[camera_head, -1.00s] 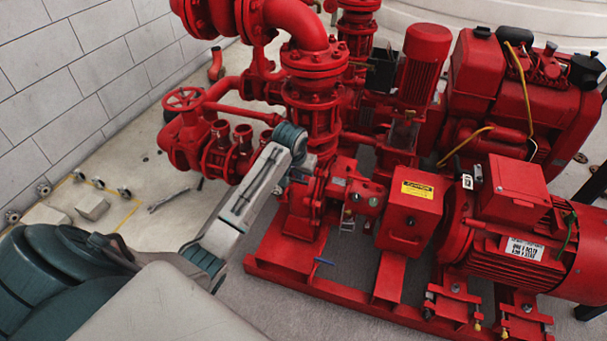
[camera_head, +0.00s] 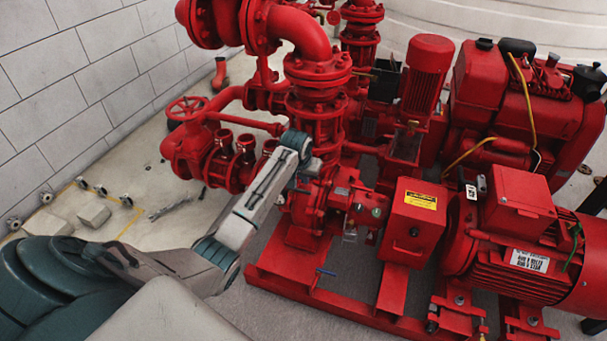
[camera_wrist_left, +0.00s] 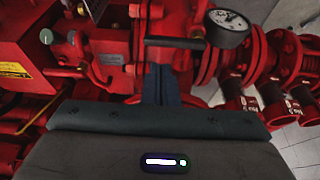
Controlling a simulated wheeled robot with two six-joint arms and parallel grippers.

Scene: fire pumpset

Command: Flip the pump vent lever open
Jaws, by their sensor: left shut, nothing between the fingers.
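The red pump (camera_head: 325,205) stands on its red base in the head view, with red pipework rising behind it. My left arm reaches in from the left, and its gripper (camera_head: 312,168) is beside the upper part of the pump, largely hidden by its own wrist. In the left wrist view, the narrow dark fingers (camera_wrist_left: 159,84) are shut and empty. A dark horizontal bar (camera_wrist_left: 175,43), possibly the vent lever, lies just beyond the fingertips; I cannot tell whether they touch. My right gripper is not in view.
A round gauge (camera_wrist_left: 227,28) sits close to the right of the fingers. A red box with a yellow label (camera_head: 413,220) and a motor (camera_head: 525,255) stand to the right. A tiled wall is at left.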

